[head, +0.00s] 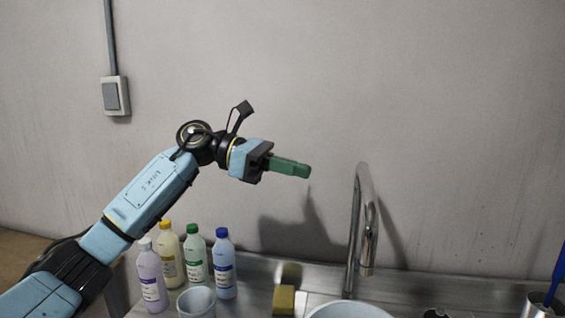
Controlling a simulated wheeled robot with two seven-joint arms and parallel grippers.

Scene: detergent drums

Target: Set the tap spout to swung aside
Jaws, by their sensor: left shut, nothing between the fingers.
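The tap spout (363,200) is a tall chrome gooseneck at the back of the metal counter, right of the picture's middle. Its end hangs down towards the viewer, above the area right of a white basin (347,310). My left gripper (306,171) has green fingers and is shut and empty. It is raised in front of the wall, to the left of the top of the spout and apart from it. My right gripper is not in view.
Several bottles, among them a blue-capped one (223,264), stand below my left arm. A clear cup (196,303) and a yellow sponge (284,300) are at the front. A metal holder (538,307) stands far right. The air around the spout is clear.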

